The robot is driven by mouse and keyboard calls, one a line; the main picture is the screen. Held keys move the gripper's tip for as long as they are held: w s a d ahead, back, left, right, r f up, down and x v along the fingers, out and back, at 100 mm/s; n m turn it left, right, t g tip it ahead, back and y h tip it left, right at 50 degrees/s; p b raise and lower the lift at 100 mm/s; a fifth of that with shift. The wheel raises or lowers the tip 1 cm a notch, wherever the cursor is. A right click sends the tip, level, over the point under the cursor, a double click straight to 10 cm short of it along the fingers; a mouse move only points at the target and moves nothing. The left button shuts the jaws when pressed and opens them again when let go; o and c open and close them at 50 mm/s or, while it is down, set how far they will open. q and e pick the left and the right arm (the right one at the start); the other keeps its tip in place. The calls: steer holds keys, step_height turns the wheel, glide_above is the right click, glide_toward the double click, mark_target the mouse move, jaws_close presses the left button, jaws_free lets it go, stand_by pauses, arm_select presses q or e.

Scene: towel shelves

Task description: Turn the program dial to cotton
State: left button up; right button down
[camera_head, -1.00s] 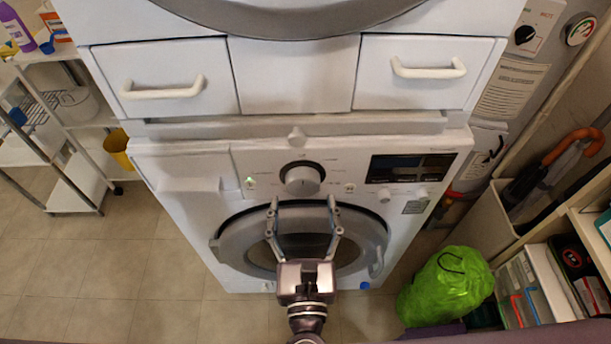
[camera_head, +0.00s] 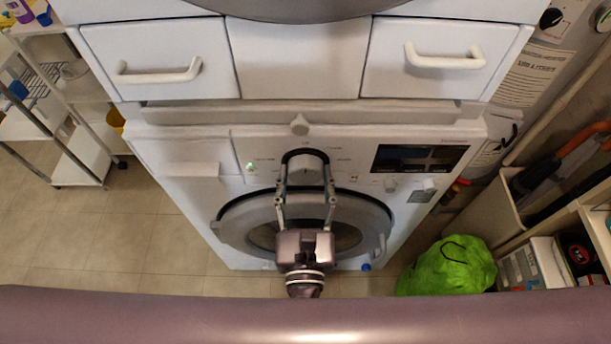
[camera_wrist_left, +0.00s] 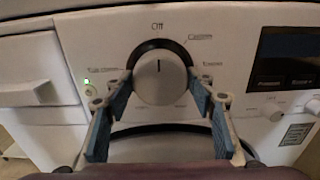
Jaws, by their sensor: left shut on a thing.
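The washing machine (camera_head: 215,155) is white, with a round program dial (camera_head: 305,165) in the middle of its panel. In the left wrist view the dial (camera_wrist_left: 160,82) is a pale knob in a dark ring. Its mark points straight up at a label that reads like "Off". A label like "Cottons" (camera_wrist_left: 200,37) stands to the upper right; the other labels are blurred. My left gripper (camera_head: 305,172) is shut on the dial, one finger on each side, as the left wrist view also shows. My right gripper is not in view.
A dark display (camera_head: 420,158) and small buttons sit right of the dial. The round door (camera_head: 375,205) is below. Drawers with white handles (camera_head: 445,60) are above the panel. A green bag (camera_head: 450,268) stands on the floor at right, a white rack (camera_head: 80,160) at left.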

arm_select(q)
steer(key=shift+r+m, duration=0.1)
steer(key=shift+m, duration=0.2)
steer(key=m+p, duration=0.3)
steer(key=m, duration=0.1)
steer(key=shift+r, duration=0.1)
steer(key=shift+m+p, duration=1.1)
steer(key=shift+m, duration=0.4)
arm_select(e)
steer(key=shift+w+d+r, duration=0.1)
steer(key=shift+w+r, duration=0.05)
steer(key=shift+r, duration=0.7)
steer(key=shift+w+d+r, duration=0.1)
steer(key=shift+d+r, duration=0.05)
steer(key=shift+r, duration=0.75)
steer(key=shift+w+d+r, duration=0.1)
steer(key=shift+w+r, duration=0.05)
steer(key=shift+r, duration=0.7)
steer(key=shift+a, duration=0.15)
